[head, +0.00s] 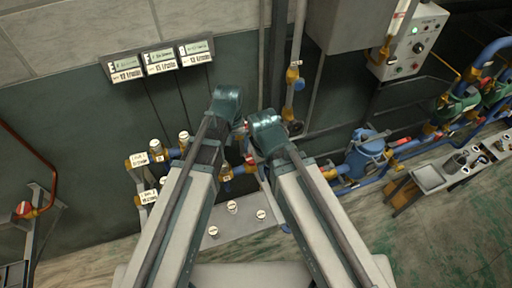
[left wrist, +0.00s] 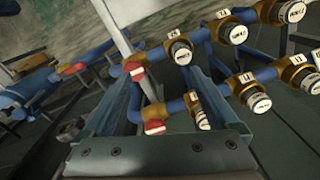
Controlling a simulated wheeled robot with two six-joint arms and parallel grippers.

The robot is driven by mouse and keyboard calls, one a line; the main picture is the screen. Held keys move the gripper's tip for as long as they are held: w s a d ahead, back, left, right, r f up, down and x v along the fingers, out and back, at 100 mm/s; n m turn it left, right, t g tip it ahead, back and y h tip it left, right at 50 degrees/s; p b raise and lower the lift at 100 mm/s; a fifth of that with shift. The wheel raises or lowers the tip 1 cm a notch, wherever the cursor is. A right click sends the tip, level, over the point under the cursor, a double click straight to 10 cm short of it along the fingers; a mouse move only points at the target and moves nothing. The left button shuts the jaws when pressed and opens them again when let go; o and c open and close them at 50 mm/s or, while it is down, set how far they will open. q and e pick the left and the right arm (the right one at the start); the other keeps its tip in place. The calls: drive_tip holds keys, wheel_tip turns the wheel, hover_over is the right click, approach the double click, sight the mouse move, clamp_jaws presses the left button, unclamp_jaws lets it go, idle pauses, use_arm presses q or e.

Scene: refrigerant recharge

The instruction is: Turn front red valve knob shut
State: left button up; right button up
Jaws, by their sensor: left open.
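Two red knobs show in the left wrist view. One red knob (left wrist: 155,127) is nearer the gripper base, low on a blue pipe with brass fittings, and the other red knob (left wrist: 133,70) is higher up. My left gripper (left wrist: 160,80) is open, with its fingers either side of this area and nothing clearly held. Contact with a knob cannot be told. In the head view a small red knob (head: 249,160) shows between my two arms.
White-capped brass valves (left wrist: 238,34) line the pipes at the right of the wrist view. In the head view, labelled panels (head: 162,62) hang on the wall, a control box (head: 410,45) is upper right, and a blue vessel (head: 366,155) with pipes stands right. Floor is open lower right.

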use_arm(q)
drive_tip(key=n, duration=0.1)
hover_over(252, 161)
drive_tip(key=w, duration=0.2)
drive_tip(key=f+b, duration=1.3)
drive_tip(key=shift+s+f+b, duration=0.2)
drive_tip(key=shift+s+b, duration=0.05)
drive_tip(key=shift+b, duration=0.1)
drive_tip(key=c, duration=1.4)
